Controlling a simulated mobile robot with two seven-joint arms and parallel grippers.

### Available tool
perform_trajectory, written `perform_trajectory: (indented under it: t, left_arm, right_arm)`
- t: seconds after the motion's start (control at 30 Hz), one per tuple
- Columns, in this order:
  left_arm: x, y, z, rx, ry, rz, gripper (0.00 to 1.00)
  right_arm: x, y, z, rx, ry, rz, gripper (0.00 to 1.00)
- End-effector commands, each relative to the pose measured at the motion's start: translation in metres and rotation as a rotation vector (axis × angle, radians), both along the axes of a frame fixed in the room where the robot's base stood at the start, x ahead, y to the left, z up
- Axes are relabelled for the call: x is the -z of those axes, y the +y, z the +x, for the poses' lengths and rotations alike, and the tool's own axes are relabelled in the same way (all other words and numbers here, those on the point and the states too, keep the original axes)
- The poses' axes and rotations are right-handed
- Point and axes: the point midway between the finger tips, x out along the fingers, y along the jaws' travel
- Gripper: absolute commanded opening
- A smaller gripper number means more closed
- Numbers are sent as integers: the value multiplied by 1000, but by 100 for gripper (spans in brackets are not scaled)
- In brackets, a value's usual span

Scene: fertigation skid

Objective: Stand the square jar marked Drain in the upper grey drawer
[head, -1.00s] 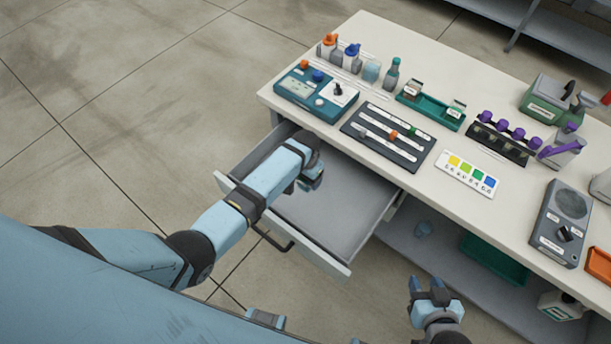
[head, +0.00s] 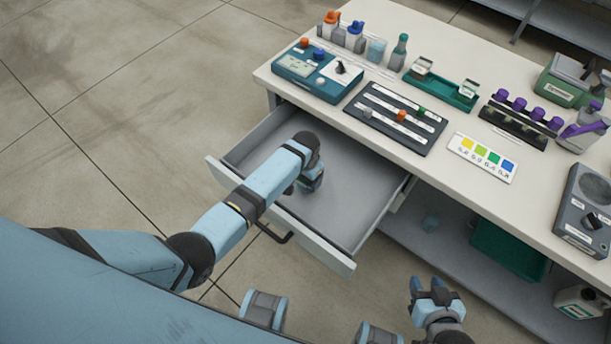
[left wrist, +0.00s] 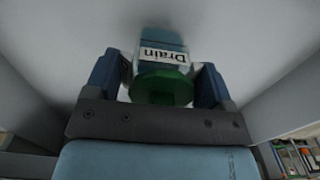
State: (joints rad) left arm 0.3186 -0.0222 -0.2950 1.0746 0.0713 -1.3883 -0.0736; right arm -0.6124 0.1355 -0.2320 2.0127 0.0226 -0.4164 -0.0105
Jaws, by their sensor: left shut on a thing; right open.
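The upper grey drawer (head: 342,210) is pulled out below the bench top. My left gripper (head: 308,183) reaches over its front into the drawer. In the left wrist view the left gripper (left wrist: 163,90) is shut on the jar marked Drain (left wrist: 165,62). The jar has a green lid and a white label, with the lid toward my wrist. The drawer's grey floor and walls surround it in that view; I cannot tell whether the jar touches the floor. In the head view my arm hides the jar. My right gripper (head: 434,288) is open and empty, right of the drawer.
The white bench top (head: 440,130) carries a teal meter (head: 317,72), a dark slider panel (head: 397,116), a color card (head: 482,157), bottles and a green tray (head: 440,86). A teal bin (head: 508,250) stands on the lower shelf. The drawer otherwise looks empty.

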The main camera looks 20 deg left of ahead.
Motion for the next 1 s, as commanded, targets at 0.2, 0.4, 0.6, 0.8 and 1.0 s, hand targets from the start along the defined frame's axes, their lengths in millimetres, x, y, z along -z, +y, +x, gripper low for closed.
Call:
perform_trajectory:
  t: [0.2,0.4,0.6,0.8,1.0]
  left_arm:
    - [11,-1,1,1,-2,-1,19]
    - [11,-1,1,1,-2,-1,19]
    - [11,-1,1,1,-2,-1,100]
    - [11,-1,0,0,-1,0,100]
    - [0,0,0,0,-1,0,100]
  right_arm:
    - [3,2,2,4,1,10,41]
    - [1,3,2,3,-1,12,41]
    - [1,4,2,4,0,13,41]
    - [2,3,2,4,1,12,41]
    - [-7,3,1,1,0,7,41]
